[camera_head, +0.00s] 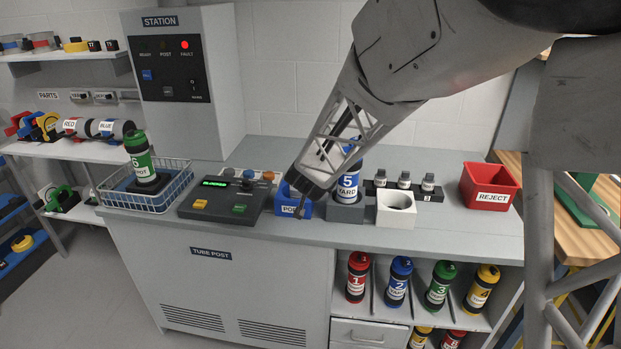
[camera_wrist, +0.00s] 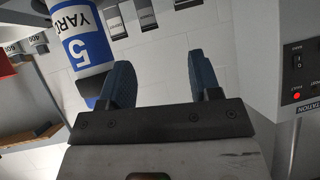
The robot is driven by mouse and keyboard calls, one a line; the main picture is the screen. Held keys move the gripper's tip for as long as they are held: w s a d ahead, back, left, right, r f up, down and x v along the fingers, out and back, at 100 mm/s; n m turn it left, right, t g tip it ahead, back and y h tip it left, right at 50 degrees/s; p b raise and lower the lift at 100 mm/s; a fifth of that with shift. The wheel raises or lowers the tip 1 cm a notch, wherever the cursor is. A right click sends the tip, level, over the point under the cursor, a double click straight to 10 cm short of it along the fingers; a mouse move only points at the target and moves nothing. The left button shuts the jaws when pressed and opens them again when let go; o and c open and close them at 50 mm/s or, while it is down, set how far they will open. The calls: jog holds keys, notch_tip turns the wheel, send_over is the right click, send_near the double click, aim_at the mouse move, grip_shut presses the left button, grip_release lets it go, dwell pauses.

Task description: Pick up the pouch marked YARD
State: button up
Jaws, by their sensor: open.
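The pouch marked YARD (camera_head: 349,182) is a blue canister with a white label reading 5 YARD. It stands upright in a grey holder (camera_head: 346,212) on the counter, partly hidden behind my arm in the head view. In the wrist view the pouch (camera_wrist: 76,40) appears upside down at upper left, beside the left finger.
A red REJECT bin (camera_head: 489,187) is at right. A control box (camera_head: 225,198) and a wire basket with a green canister (camera_head: 140,156) are left. Several canisters stand below.

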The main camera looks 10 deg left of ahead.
jog(key=t+h, duration=0.1)
jog(key=h, duration=0.1)
send_near(293, 188)
jog(key=w, duration=0.3)
jog(key=shift+s+d+f+m, duration=0.2)
jog(key=shift+d+f+m, duration=0.1)
jog(key=shift+d+f, duration=0.05)
jog(key=shift+w, duration=0.1)
jog(key=shift+x, duration=1.25)
jog(key=shift+x, duration=2.6)
jog(key=c, duration=0.7)
